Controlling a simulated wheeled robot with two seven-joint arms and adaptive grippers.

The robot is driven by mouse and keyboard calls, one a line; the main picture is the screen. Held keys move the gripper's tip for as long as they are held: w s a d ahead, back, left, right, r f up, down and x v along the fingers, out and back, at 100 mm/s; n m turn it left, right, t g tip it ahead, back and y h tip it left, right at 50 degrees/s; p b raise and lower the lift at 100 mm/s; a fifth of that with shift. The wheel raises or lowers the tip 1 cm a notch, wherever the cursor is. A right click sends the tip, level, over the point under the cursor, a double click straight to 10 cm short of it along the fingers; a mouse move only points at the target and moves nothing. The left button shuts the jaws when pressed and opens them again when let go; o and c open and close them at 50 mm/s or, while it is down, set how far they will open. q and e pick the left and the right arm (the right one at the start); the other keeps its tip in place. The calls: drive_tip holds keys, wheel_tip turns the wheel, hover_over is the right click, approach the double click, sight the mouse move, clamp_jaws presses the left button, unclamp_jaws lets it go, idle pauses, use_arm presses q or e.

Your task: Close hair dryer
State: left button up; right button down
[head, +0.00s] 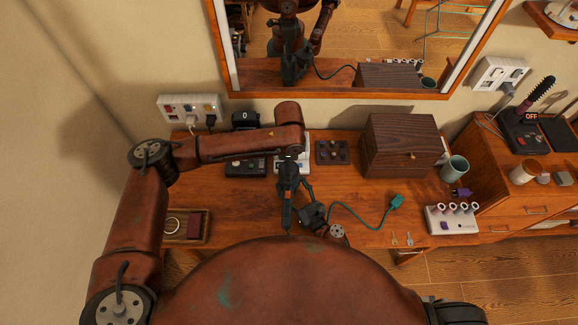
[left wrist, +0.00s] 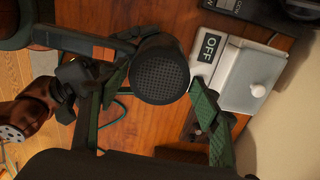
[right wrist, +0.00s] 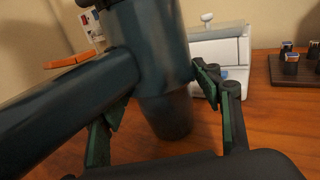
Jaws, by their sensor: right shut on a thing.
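The hair dryer (head: 287,213) is dark teal and held over the desk, its handle standing out at an angle from the barrel. My right gripper (head: 308,208) is shut on the handle (right wrist: 70,95); an orange switch (right wrist: 72,62) shows beside it. My left gripper (head: 290,178) points down over the dryer from behind. In the left wrist view its open fingers (left wrist: 160,98) stand on either side of the round rear grille (left wrist: 160,76); whether they touch the barrel I cannot tell.
A white device marked OFF (left wrist: 235,72) stands close to the dryer. A mirror (head: 345,45) hangs behind. The desk's front right is mostly clear.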

use_arm(q)
drive_tip(key=shift+o, duration=1.3)
drive_tip(key=shift+r, duration=2.3)
drive_tip(key=r+n, duration=0.2)
drive_tip(key=shift+n, duration=0.3)
drive_tip(key=n, duration=0.1)
drive_tip(key=r+n, duration=0.1)
drive_tip(key=shift+r+n, duration=0.25)
drive_tip(key=shift+n, duration=0.05)
